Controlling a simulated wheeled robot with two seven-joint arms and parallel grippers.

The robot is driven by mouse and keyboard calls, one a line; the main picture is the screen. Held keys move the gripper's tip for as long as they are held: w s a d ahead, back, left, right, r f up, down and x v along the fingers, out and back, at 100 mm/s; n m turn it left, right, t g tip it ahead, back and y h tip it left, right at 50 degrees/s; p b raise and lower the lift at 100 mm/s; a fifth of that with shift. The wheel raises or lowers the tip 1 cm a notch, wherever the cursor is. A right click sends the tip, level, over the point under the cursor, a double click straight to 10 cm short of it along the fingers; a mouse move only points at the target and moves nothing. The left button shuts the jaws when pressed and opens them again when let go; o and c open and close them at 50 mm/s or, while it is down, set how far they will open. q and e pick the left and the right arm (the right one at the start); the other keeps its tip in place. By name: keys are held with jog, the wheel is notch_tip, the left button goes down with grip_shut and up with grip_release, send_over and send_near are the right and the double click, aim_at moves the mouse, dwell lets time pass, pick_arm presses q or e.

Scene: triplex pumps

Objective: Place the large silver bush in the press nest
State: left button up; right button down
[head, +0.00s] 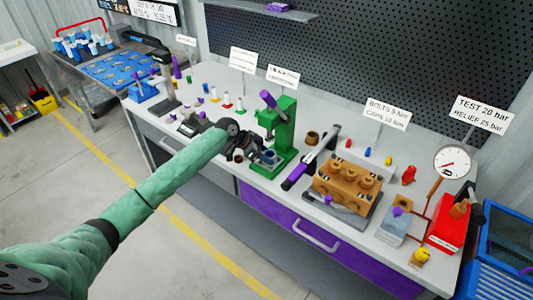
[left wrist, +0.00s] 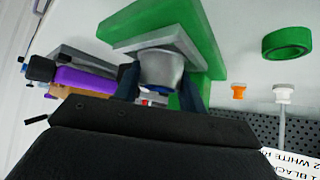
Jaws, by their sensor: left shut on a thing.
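The large silver bush (left wrist: 162,68) sits between the dark fingers of my left gripper (left wrist: 160,90) in the left wrist view. The gripper is shut on it. The green press (head: 284,125) stands on the bench, and my left gripper (head: 257,158) is at its front, low by its base. In the left wrist view the press (left wrist: 150,18) and a grey plate (left wrist: 185,42) lie right behind the bush. I cannot tell whether the bush touches the plate or is in the nest; the fingers hide its lower part. My right gripper is not in view.
A torque tool with a purple handle (head: 297,176) and a brown pump block (head: 347,178) are right of the press. A brown ring (head: 312,138) stands behind. A green ring (left wrist: 287,44) shows in the left wrist view. Small coloured parts stand left of the press.

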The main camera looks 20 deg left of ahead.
pick_arm(q)
jog(key=shift+f, duration=0.1)
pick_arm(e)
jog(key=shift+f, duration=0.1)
pick_arm(q)
jog(key=o, duration=0.9)
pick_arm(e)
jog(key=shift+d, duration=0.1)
pick_arm(q)
jog(key=shift+s+a, duration=0.1)
jog(key=shift+a, duration=0.1)
jog(key=shift+s+a+r+b, duration=0.1)
jog(key=shift+a+r+b, duration=0.15)
jog(key=shift+r+b, duration=0.1)
jog(key=shift+b+v, duration=1.8)
jog(key=shift+v, duration=3.7)
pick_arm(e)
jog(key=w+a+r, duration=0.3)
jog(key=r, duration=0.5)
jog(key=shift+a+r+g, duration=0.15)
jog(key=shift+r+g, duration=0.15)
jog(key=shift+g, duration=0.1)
pick_arm(q)
jog(key=shift+d, duration=0.1)
